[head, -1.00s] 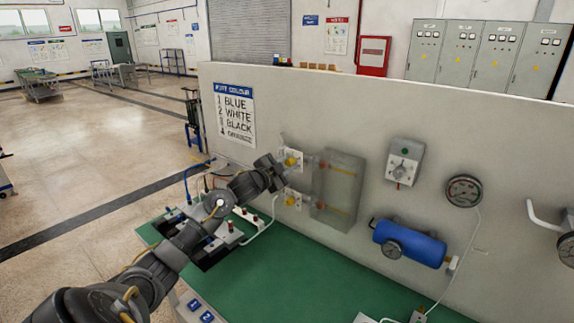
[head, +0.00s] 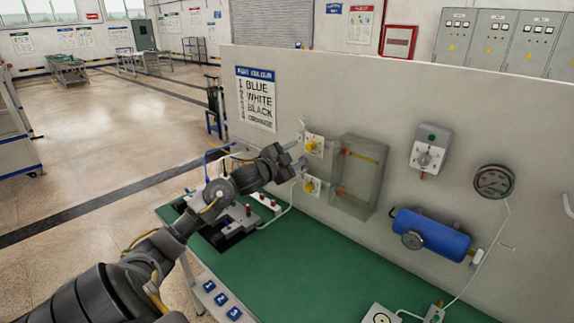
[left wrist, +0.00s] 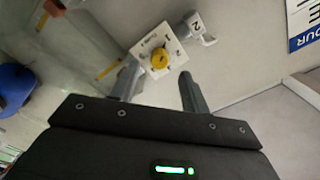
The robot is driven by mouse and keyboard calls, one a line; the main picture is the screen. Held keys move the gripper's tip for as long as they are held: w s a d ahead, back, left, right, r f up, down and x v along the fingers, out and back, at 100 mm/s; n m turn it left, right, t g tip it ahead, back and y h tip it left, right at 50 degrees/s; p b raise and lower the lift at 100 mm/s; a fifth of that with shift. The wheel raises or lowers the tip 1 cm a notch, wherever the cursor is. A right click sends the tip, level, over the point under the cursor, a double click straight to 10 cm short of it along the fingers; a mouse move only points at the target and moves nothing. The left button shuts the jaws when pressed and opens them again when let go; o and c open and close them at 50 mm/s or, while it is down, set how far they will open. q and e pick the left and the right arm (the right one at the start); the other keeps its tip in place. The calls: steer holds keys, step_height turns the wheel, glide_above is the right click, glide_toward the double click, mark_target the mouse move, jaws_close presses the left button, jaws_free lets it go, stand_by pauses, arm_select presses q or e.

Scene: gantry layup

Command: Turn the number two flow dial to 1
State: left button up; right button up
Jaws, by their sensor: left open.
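Two yellow flow dials on white plates are on the upright panel: an upper dial (head: 311,146) and a lower dial (head: 309,187). My left gripper (head: 298,154) is just left of the upper dial, its fingers pointing at the panel. In the left wrist view, a yellow dial (left wrist: 159,60) on a white plate (left wrist: 171,45) lies ahead between the two open fingers (left wrist: 158,80). The plate's small marks and the dial's setting are hard to read. Contact with the dial cannot be told. My right gripper is not in view.
A clear box (head: 361,180) with yellow bars is right of the dials. A blue tank (head: 432,234), a gauge (head: 493,181) and a switch plate (head: 430,150) are farther right. The green bench (head: 290,265) below is mostly clear. A poster (head: 257,100) hangs left.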

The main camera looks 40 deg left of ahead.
arm_select(q)
steer(key=shift+s+b, duration=0.65)
steer(key=shift+s, duration=2.1)
